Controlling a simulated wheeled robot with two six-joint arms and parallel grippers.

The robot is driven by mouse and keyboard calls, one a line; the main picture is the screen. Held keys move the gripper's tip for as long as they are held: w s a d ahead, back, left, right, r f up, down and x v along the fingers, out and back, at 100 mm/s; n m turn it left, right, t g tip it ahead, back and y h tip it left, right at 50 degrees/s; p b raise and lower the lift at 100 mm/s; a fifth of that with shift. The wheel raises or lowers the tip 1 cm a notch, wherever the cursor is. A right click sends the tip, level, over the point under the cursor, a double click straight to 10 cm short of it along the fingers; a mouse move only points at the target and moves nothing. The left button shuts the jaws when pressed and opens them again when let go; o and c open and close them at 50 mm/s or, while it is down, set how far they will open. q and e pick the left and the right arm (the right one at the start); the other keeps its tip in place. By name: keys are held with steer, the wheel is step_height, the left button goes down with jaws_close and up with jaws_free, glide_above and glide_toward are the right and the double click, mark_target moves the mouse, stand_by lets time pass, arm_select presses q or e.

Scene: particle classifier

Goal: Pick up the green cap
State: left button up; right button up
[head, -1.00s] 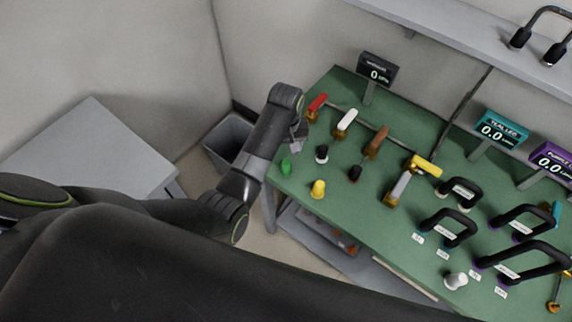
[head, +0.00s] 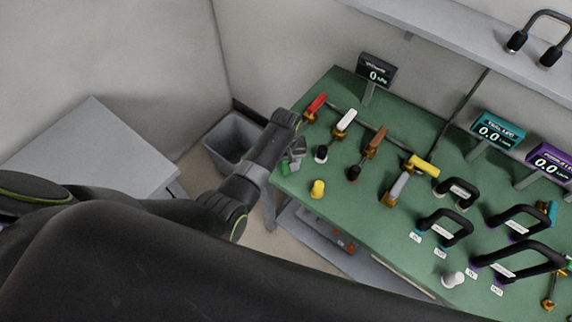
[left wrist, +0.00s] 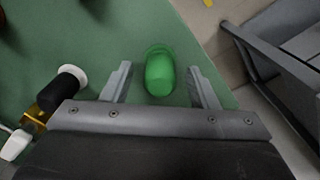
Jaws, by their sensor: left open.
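The green cap (left wrist: 160,75) stands on the green table top (left wrist: 90,45), near its edge. In the left wrist view it lies between the two spread fingers of my left gripper (left wrist: 159,70), with a gap on each side. The gripper is open and holds nothing. In the head view my left gripper (head: 295,154) is over the left end of the table. Only a small part of the green cap (head: 285,168) shows there, the rest hidden by the gripper. My right gripper is not in view.
A black cap (head: 321,153) on a white base and a yellow cap (head: 317,188) stand near the gripper. Red (head: 315,105) and white (head: 346,122) levers are behind. A grey bin (head: 232,138) stands on the floor to the left.

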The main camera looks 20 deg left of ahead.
mark_target(286, 162)
arm_select(q)
steer(key=c, duration=0.9)
steer(key=shift+r, duration=0.1)
steer(key=shift+c, duration=0.2)
step_height(286, 162, up, 10)
steer(key=shift+f+b, duration=0.1)
steer(key=shift+b, duration=0.45)
